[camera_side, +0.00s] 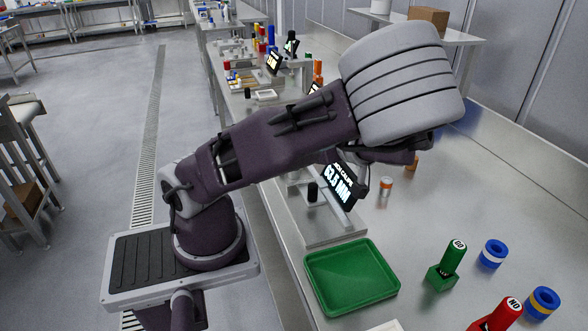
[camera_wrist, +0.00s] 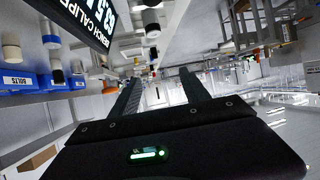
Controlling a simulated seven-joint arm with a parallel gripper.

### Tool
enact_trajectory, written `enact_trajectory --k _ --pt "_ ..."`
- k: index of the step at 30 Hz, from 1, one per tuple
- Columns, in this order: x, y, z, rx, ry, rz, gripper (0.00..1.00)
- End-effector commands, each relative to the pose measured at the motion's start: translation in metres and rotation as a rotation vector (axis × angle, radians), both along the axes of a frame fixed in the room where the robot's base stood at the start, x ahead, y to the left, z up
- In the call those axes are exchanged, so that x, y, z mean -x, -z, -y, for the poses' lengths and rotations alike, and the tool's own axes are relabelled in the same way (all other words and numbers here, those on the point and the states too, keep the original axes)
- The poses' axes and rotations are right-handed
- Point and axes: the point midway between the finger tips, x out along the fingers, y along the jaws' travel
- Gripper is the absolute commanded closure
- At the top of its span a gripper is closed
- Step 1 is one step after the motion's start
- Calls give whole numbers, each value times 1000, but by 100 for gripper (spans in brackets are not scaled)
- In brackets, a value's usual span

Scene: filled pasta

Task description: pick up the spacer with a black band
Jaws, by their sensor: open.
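I cannot make out a spacer with a black band in the side view. Two ring-shaped blue spacers stand at the right there: one with a white band (camera_side: 492,253), one with a yellow band (camera_side: 543,302). A small orange piece with a pale band (camera_side: 386,186) stands near the caliper display. In the wrist view, a white cylinder with a dark part (camera_wrist: 151,22) shows at the top; I cannot tell whether it is a spacer. My gripper (camera_wrist: 160,88) is open with nothing between its fingers; in the side view my wrist mostly hides it, above the bench.
A green tray (camera_side: 352,277) lies at the bench's front, empty. A green gauge (camera_side: 447,265) and a red gauge (camera_side: 500,316) stand right of it. The bench caliper (camera_side: 340,185) is below my arm. Blue bins (camera_wrist: 55,82) show in the wrist view.

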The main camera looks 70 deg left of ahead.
Motion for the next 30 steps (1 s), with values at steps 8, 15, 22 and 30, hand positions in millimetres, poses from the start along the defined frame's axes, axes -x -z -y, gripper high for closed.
enact_trajectory --k 8,15,22,30 --pt "1 70 -3 0 0 -1 46" --pt "8 84 -35 2 -4 -3 46" --pt "14 97 -64 2 0 0 46" --pt "13 97 -64 3 2 1 60"
